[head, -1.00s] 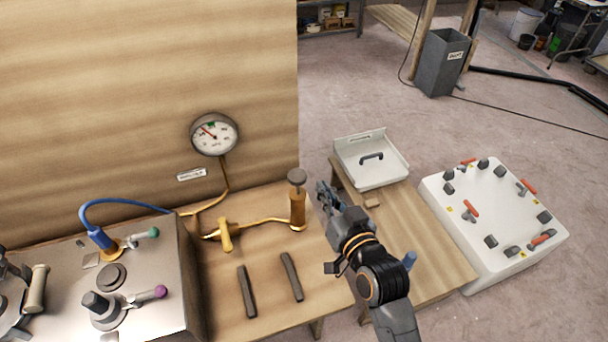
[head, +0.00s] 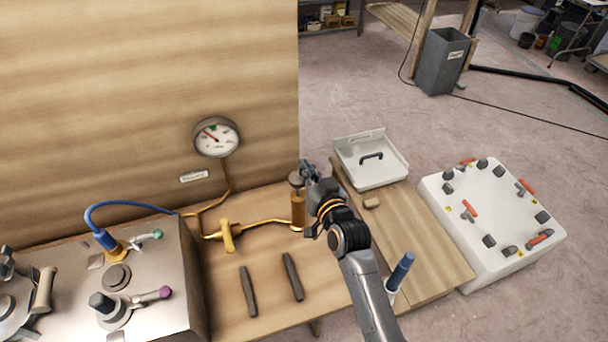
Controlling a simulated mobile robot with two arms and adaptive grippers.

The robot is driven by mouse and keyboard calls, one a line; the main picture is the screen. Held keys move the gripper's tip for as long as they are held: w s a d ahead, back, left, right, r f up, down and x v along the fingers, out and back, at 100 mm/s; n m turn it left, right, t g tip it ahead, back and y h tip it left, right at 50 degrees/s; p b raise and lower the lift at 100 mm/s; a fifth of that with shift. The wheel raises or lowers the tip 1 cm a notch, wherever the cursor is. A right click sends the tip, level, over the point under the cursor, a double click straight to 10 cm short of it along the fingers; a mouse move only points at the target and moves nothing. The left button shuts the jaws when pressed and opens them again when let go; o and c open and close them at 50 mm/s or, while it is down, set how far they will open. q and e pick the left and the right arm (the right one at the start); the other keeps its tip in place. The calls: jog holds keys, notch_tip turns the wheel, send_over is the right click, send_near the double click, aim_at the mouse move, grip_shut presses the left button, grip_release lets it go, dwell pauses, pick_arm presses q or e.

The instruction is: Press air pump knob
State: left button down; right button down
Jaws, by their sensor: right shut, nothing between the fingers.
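The air pump (head: 298,210) is an upright brass-coloured cylinder on the wooden bench, with a round grey-brown knob (head: 295,180) on top. My right gripper (head: 308,170) is shut and empty. In the picture its fingertips overlap the right edge of the knob and hide part of it. I cannot tell whether they touch the knob or are above it. My left gripper is not in view.
A pressure gauge (head: 216,137) is on the wooden panel, with brass piping and a yellow valve handle (head: 228,236) below it. Two dark bars (head: 292,277) lie on the bench. A metal console (head: 150,290) stands left; a white tray (head: 371,160) stands right.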

jog(key=shift+s+a+f, duration=0.1)
jog(key=shift+a+f, duration=0.05)
jog(key=shift+f, duration=0.65)
jog(key=shift+s+a+f, duration=0.1)
jog(key=shift+a+f, duration=0.05)
jog(key=shift+f, duration=0.65)
jog(key=shift+f, duration=0.1)
notch_tip(320, 180, down, 5)
jog(key=b, duration=0.2)
jog(key=shift+b, duration=0.35)
jog(key=shift+f, duration=0.1)
